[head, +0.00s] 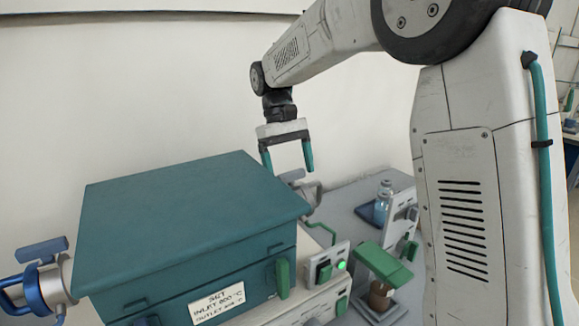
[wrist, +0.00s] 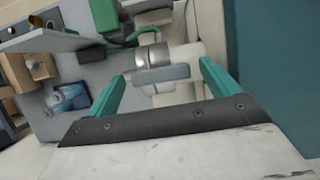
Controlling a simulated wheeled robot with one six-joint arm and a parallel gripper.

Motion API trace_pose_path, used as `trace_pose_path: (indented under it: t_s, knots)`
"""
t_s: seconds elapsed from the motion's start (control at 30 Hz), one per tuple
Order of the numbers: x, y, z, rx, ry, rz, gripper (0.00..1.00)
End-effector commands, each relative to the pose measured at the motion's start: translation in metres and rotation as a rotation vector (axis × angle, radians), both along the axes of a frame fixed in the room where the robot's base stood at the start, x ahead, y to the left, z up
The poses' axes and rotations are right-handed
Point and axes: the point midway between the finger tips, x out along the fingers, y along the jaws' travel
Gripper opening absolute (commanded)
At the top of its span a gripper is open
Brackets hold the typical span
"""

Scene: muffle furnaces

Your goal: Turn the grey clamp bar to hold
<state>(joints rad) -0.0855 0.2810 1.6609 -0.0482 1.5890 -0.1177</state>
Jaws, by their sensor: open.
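The grey clamp bar (wrist: 168,73) lies crosswise in front of a silver ringed fitting in the wrist view. It appears between the two teal fingers of my gripper (wrist: 162,75), with gaps to both fingers. My gripper is open and empty. In the head view my gripper (head: 288,168) points down just behind the right rear of the teal furnace (head: 190,215). The grey bar (head: 292,175) shows there partly, near the fingertips, and the furnace hides part of its fitting. I cannot tell whether the fingers reach down past the bar.
A blue clamp bar (head: 41,249) sits on another fitting at the furnace's left. A glass bottle (head: 383,196) stands on a blue tray at the back right. A green-topped stand (head: 383,263) and a switch box with a lit green lamp (head: 341,266) are at the front right.

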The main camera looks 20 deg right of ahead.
Motion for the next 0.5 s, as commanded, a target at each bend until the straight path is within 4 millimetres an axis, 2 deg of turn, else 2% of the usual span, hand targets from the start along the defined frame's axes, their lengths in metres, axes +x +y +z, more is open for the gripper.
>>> trace_pose_path:
  t_s: [0.17, 0.5]
  knots:
    - [0.006, 0.001, 0.013, 0.000, -0.002, 0.000, 0.87]
    - [0.026, 0.006, 0.063, 0.000, -0.002, 0.000, 0.87]
